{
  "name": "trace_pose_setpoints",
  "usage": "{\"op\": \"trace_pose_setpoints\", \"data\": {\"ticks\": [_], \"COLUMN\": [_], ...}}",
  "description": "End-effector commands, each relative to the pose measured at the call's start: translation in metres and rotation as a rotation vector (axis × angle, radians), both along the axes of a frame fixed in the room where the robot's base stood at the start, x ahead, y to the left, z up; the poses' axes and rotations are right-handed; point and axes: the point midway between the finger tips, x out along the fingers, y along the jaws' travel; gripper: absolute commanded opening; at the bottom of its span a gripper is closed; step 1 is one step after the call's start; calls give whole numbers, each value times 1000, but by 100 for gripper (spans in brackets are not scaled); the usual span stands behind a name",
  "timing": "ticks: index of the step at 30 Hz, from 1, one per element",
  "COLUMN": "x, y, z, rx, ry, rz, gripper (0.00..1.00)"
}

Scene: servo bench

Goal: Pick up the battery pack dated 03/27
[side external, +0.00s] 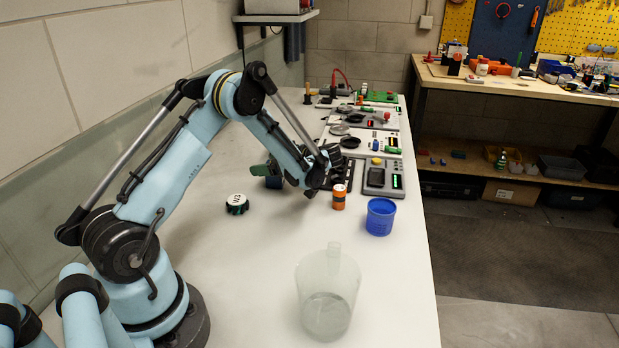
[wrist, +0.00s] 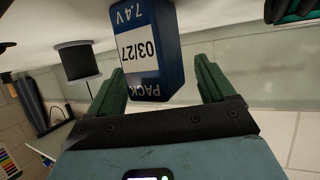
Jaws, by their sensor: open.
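The pack is not held. In the side external view my gripper (side external: 262,171) is low over the white bench, and a small dark blue part of the pack (side external: 273,183) shows beside the green fingers; the rest is hidden.
A round white-topped item (side external: 237,203) sits on the bench to the left. An orange cylinder (side external: 339,197), a blue cup (side external: 380,216) and a clear jug (side external: 327,295) stand to the right and in front. Grey devices (side external: 381,178) line the back.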

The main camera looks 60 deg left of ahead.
Motion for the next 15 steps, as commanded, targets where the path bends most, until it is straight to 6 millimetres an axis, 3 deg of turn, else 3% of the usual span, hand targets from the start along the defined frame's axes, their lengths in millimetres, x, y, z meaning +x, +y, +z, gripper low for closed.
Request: {"op": "trace_pose_setpoints", "data": {"ticks": [8, 15], "x": [-1, -1], "y": [2, 2], "z": [-1, -1], "rx": [0, 0], "ry": [0, 0], "rz": [-1, -1], "gripper": [81, 44]}}
